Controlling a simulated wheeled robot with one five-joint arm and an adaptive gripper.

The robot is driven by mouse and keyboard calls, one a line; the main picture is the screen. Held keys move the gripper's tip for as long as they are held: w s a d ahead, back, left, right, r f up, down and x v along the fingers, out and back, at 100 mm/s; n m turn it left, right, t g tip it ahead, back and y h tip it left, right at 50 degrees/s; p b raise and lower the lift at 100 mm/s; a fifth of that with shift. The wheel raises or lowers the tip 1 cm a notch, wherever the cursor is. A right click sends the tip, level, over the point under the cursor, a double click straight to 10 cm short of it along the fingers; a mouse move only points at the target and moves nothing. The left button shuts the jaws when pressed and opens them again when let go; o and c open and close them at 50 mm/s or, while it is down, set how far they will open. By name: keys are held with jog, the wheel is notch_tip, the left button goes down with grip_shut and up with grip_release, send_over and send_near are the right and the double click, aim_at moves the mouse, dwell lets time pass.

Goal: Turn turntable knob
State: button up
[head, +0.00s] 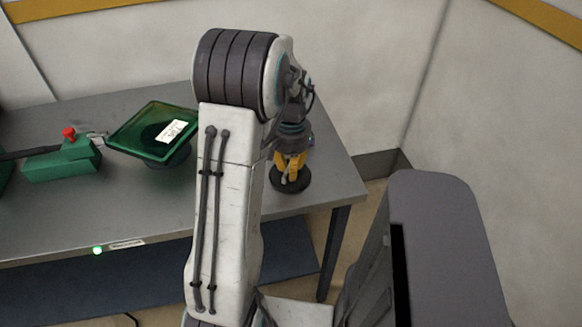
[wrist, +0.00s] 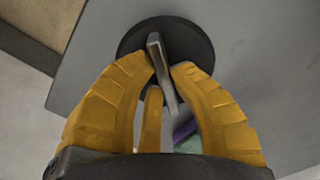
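The turntable knob is a black round disc (head: 290,180) with a grey upright handle, near the right end of the grey table. In the wrist view the disc (wrist: 198,38) lies ahead of the fingertips, and its thin metal handle (wrist: 155,45) rises between the fingers. My gripper (head: 290,175) has yellow fingers and points down over the disc. In the wrist view my gripper (wrist: 163,62) has its fingertips close on both sides of the handle. Whether they press on it is not clear. The fingers partly cover the knob in the head view.
A green square tray-like turntable (head: 140,145) with a white label stands left of my arm. A green box (head: 62,160) with a red button (head: 69,133) is further left. The table (head: 335,195) ends just right of the knob, and a wall rises behind it.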

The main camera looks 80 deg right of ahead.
jog(key=o, duration=0.5)
notch_tip(320, 180, up, 12)
dwell(0.6)
